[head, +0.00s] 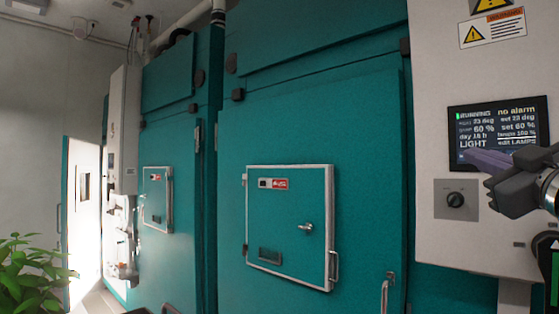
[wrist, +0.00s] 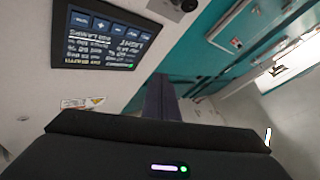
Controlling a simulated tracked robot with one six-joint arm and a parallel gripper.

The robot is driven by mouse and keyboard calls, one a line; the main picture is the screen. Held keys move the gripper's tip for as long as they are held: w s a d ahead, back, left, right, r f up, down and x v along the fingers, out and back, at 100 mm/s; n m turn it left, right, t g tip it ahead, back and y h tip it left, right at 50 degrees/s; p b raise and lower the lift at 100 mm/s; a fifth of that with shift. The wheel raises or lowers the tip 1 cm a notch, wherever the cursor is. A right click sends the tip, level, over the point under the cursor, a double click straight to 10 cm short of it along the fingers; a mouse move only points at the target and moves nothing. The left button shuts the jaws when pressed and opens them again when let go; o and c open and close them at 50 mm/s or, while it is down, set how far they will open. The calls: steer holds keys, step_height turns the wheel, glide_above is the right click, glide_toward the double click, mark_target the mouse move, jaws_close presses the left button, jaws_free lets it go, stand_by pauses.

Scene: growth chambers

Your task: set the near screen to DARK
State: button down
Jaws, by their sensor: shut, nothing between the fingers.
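The near screen (head: 498,128) is a dark panel on the white cabinet at the right of the head view. It reads RUNNING, no alarm, LIGHT, lamps 100 % and edit LAMPS. In the wrist view the screen (wrist: 98,45) appears upside down at upper left, with a row of blue buttons (wrist: 100,23) along its edge. My gripper (head: 466,156) is shut and empty. Its fingers overlap the screen's lower edge in the head view and hide the buttons there. In the wrist view the fingers (wrist: 160,82) point beside the screen; I cannot tell whether they touch the panel.
A black rotary knob (head: 455,200) on a grey plate sits below the screen. Warning labels (head: 492,29) are above it. Teal chamber doors (head: 350,130) with a framed hatch (head: 290,225) fill the middle. A second white cabinet (head: 125,125) and a plant (head: 30,278) are at left.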

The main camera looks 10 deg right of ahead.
steer(key=shift+s+a+r, duration=0.1)
steer(key=shift+a+r, duration=0.1)
steer(key=shift+r, duration=0.05)
steer(key=w+d, duration=0.5)
steer(key=d, duration=0.2)
steer(key=shift+w+f, duration=0.15)
steer(key=shift+w, duration=0.1)
stand_by(0.3)
steer(key=shift+w+d, duration=0.4)
steer(key=shift+d, duration=0.25)
stand_by(2.7)
steer(key=shift+a, duration=0.1)
steer(key=shift+s+a, duration=0.45)
steer(key=shift+a, duration=0.05)
steer(key=shift+a, duration=0.1)
stand_by(0.4)
steer(key=shift+s+a, duration=0.8)
steer(key=shift+a, duration=0.15)
steer(key=shift+s+a, duration=0.75)
steer(key=shift+a, duration=0.2)
